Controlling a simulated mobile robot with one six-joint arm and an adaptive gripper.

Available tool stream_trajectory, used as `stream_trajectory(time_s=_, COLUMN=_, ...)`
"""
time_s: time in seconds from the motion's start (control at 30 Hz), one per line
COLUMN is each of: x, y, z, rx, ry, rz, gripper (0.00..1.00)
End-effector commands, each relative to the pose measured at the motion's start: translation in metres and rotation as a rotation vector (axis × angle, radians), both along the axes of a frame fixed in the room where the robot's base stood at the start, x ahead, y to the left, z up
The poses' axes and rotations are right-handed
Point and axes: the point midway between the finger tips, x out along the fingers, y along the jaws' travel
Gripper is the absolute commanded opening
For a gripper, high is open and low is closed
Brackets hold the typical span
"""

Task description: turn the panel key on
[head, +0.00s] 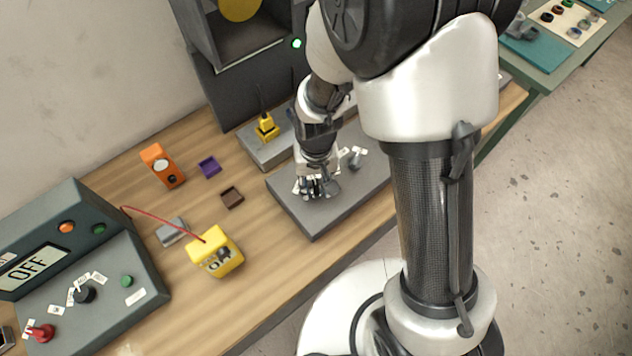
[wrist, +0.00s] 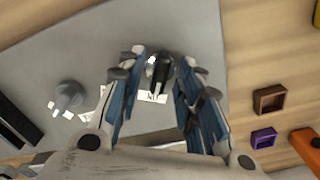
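A dark upright part that looks like a key or knob (wrist: 160,74) stands on a flat grey panel (wrist: 60,50), with a white label beside it. My gripper (wrist: 164,66) is open, with its blue-sided fingers on either side of this part. A gap shows between the fingers and the part, and I cannot tell if either touches it. A second, grey knob (wrist: 68,96) with white labels sits to the left. In the head view my gripper (head: 314,189) is low over the grey panel (head: 317,225) and hides the dark part. The grey knob (head: 355,160) shows behind it.
A console (head: 75,325) with an OFF display, a black knob and a red knob stands at the left. A yellow box (head: 216,252), an orange device (head: 162,166), a purple tray (head: 209,166) and a brown tray (head: 231,197) lie left of the panel. A dark machine (head: 240,95) stands behind.

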Motion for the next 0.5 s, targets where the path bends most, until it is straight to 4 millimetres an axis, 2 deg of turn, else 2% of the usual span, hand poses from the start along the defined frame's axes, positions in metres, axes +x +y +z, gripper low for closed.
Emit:
stream_trajectory(time_s=0.27, x=0.000, y=0.000, z=0.002, rx=0.000, ry=0.000, rz=0.001, gripper=0.33)
stream_trajectory(time_s=0.37, x=0.001, y=0.000, z=0.011, rx=0.001, ry=-0.003, rz=0.001, gripper=0.33)
stream_trajectory(time_s=0.5, x=0.002, y=0.001, z=0.037, rx=0.002, ry=-0.007, rz=0.001, gripper=0.33)
